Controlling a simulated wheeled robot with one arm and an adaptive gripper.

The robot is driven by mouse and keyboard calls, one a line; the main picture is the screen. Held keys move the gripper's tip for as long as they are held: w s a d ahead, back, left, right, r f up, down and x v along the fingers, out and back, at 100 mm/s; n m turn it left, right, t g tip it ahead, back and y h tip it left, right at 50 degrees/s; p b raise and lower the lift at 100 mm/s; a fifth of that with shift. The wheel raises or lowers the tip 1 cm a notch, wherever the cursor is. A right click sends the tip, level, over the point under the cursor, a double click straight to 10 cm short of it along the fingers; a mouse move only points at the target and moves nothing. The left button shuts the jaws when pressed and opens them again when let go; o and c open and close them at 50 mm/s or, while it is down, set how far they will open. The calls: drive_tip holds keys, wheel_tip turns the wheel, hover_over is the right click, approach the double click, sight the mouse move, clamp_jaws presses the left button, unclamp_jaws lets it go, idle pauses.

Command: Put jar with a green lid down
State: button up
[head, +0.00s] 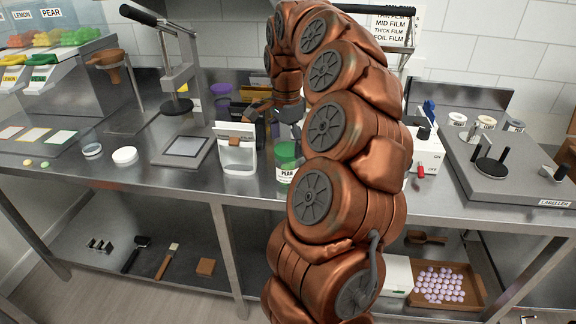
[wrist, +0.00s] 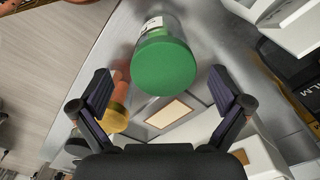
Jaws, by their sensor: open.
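The jar with a green lid (head: 287,150) stands upright on the steel counter near its front edge, with a PEAR label on its front. In the wrist view its round green lid (wrist: 165,67) faces the camera, centred between and beyond the fingertips. My gripper (head: 272,112) is above and just behind the jar in the head view, partly hidden by my arm. In the wrist view my gripper (wrist: 160,80) is open, with a clear gap between each finger and the lid. No finger visibly touches the jar.
A white stand (head: 236,155) is just left of the jar. A press (head: 178,105) and a flat plate (head: 185,150) are further left. The labeller (head: 500,175) is at the right. An orange object with a yellow end (wrist: 118,108) lies near the left finger.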

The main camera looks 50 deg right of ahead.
sight(288, 166)
drive_tip(key=shift+w+d+f+p, duration=0.1)
drive_tip(key=shift+f+p, duration=0.35)
drive_tip(key=shift+f, duration=0.95)
drive_tip(key=shift+w+f+p, duration=0.1)
drive_tip(key=shift+f+p, duration=0.3)
drive_tip(key=shift+f, duration=1)
drive_tip(key=shift+c, duration=0.3)
drive_tip(key=c, duration=1.2)
drive_tip(key=shift+c, duration=0.2)
